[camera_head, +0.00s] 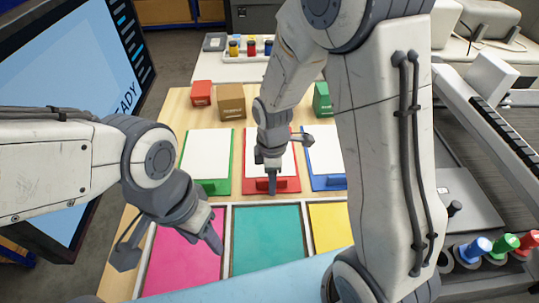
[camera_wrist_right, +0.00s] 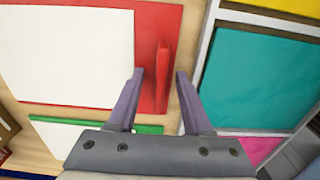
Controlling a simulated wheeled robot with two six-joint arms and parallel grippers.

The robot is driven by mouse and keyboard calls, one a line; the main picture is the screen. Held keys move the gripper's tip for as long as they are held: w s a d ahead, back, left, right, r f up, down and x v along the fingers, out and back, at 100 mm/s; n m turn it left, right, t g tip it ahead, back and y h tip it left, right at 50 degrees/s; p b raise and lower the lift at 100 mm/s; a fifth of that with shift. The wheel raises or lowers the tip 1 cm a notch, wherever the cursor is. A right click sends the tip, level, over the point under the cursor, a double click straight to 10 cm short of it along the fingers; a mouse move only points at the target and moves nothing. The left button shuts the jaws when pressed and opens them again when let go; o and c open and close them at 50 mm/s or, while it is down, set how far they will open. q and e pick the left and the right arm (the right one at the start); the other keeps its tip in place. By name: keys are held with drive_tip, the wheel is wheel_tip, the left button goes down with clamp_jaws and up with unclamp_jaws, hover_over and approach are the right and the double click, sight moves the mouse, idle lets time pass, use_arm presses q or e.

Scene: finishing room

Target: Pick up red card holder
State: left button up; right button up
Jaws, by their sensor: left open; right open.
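The red card holder (camera_head: 285,184) is a flat red plate with a white card on it and a raised red grip along its near edge. It lies on the wooden table between the green and blue holders. My right gripper (camera_head: 289,160) is over it, open. In the right wrist view, the upright grip of the red card holder (camera_wrist_right: 162,75) stands between the tips of my right gripper (camera_wrist_right: 159,76), with a gap visible on each side. My left gripper (camera_head: 168,249) is open and empty above the pink panel. My right arm hides part of the table.
The green card holder (camera_head: 205,188) is to the left and the blue card holder (camera_head: 328,182) to the right. Pink (camera_head: 180,262), teal (camera_head: 268,240) and yellow (camera_head: 330,225) panels lie nearer. Red (camera_head: 201,93) and brown (camera_head: 231,101) boxes stand behind. A monitor (camera_head: 75,65) stands at left.

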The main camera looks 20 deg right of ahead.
drive_tip(key=shift+f, duration=0.15)
drive_tip(key=shift+c, duration=0.3)
clamp_jaws()
idle(1.1)
